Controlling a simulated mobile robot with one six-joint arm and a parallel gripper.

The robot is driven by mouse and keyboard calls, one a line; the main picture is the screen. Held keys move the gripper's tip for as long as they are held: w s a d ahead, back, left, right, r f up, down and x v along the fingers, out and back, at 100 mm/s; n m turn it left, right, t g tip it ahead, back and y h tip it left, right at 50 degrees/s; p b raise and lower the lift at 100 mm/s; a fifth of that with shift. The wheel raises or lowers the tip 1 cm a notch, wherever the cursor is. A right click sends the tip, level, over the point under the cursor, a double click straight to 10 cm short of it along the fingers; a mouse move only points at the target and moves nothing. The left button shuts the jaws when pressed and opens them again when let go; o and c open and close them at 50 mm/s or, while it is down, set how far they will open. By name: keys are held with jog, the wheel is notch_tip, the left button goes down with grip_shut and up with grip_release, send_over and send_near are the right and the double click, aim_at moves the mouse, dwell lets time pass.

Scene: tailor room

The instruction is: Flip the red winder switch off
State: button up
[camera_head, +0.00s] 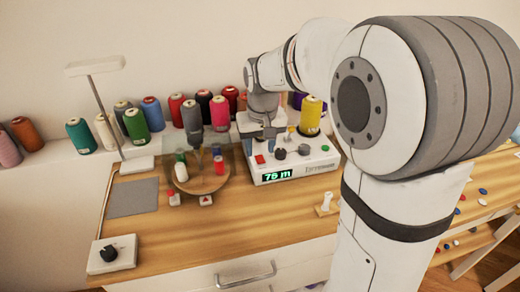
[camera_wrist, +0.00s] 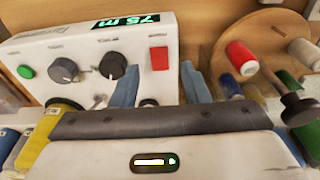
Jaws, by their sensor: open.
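The winder is a white control box (camera_head: 296,164) on the wooden table, with a display reading 75 m. Its red switch (camera_head: 260,159) is on the left of the panel; in the wrist view the red switch (camera_wrist: 159,58) shows as a plain red rectangle. I cannot tell its tilt. My gripper (camera_wrist: 160,72) is open and empty, its two blue-grey fingers pointing at the panel. The switch appears between and just beyond the fingertips, with no contact visible. In the head view my gripper (camera_head: 262,138) is above and behind the box, and its fingers are hard to make out.
Dark knobs (camera_wrist: 113,64) and a green button (camera_wrist: 25,71) share the panel. A yellow spool (camera_head: 311,115) stands at the back of the box. A round wooden stand (camera_head: 220,184) with small spools is close on the left. Thread cones line the wall. The front tabletop is mostly clear.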

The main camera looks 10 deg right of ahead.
aim_at(262, 162)
jog(key=r, duration=0.5)
jog(key=shift+s+r+p, duration=0.4)
jog(key=shift+s+r, duration=0.1)
